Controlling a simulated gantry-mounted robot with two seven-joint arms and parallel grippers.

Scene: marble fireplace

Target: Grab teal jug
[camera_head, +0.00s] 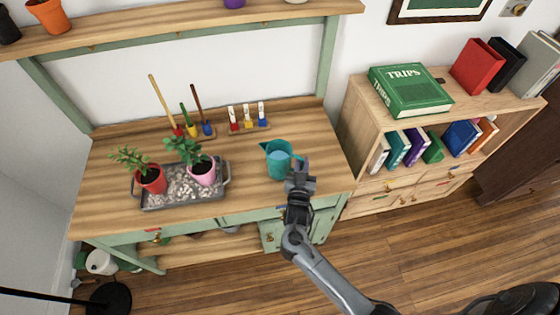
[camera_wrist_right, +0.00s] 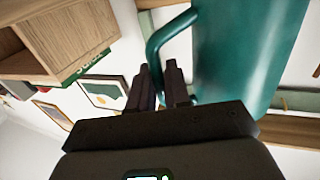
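The teal jug (camera_head: 278,160) stands upright near the front right of the wooden bench top, its handle side toward my right gripper. My right gripper (camera_head: 299,166) reaches in from the lower right, right beside the jug. In the right wrist view the jug's body (camera_wrist_right: 240,50) fills the upper right, and its handle (camera_wrist_right: 153,52) runs down between the two dark fingers (camera_wrist_right: 158,75). The fingers are a small gap apart around the handle. Whether they press on it cannot be seen. My left gripper is not in view.
A grey pebble tray (camera_head: 160,204) with two potted plants (camera_head: 203,172) stands left of the jug. Garden tools (camera_head: 187,120) and small coloured bottles (camera_head: 248,117) stand behind. A bookcase (camera_head: 357,108) is at the right. Bare bench top lies between tray and jug.

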